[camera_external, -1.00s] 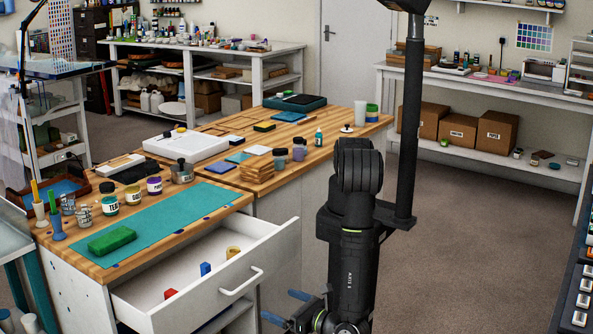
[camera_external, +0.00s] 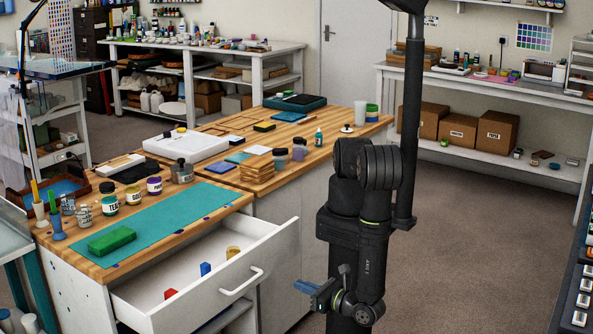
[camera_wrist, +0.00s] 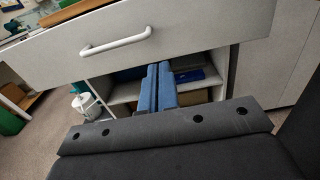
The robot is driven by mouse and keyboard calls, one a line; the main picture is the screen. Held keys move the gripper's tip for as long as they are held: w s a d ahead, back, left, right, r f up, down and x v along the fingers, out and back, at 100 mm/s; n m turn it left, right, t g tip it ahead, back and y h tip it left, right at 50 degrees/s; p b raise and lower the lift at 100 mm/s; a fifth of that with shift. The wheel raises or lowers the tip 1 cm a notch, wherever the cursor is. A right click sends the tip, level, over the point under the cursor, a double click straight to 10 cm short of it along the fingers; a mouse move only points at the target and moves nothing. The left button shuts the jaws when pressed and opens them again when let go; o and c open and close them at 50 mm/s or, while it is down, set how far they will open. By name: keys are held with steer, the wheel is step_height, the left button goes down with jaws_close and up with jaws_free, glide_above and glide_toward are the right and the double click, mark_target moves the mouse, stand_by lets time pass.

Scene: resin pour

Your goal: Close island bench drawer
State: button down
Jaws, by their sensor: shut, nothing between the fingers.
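The island bench drawer (camera_external: 222,282) is pulled out at the front of the wooden-topped bench. Its white front carries a white bar handle (camera_external: 241,281). A red block, a blue block and a yellow piece lie inside. My gripper (camera_external: 300,286) is to the right of the drawer front, apart from it. In the wrist view, the drawer front (camera_wrist: 190,40) and handle (camera_wrist: 116,41) fill the upper part. The blue fingers (camera_wrist: 158,88) are together, empty, and appear below the drawer's lower edge. The drawer's inside is hidden in the wrist view.
An open shelf (camera_wrist: 125,90) with blue and brown items lies under the drawer. The bench top holds a teal mat (camera_external: 170,222), a green block (camera_external: 112,240), jars and wood pieces. Carpet (camera_external: 470,250) to the right of my arm is clear.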

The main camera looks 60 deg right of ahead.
mark_target(254, 266)
steer(key=w, duration=1.4)
steer(key=shift+d, duration=0.1)
steer(key=shift+w, duration=0.1)
steer(key=w, duration=1.7)
steer(key=shift+w, duration=0.15)
steer(key=shift+w+r, duration=0.1)
steer(key=shift+w, duration=0.4)
steer(key=s, duration=1.4)
steer(key=shift+s, duration=0.25)
steer(key=shift+w, duration=0.1)
steer(key=w, duration=1.4)
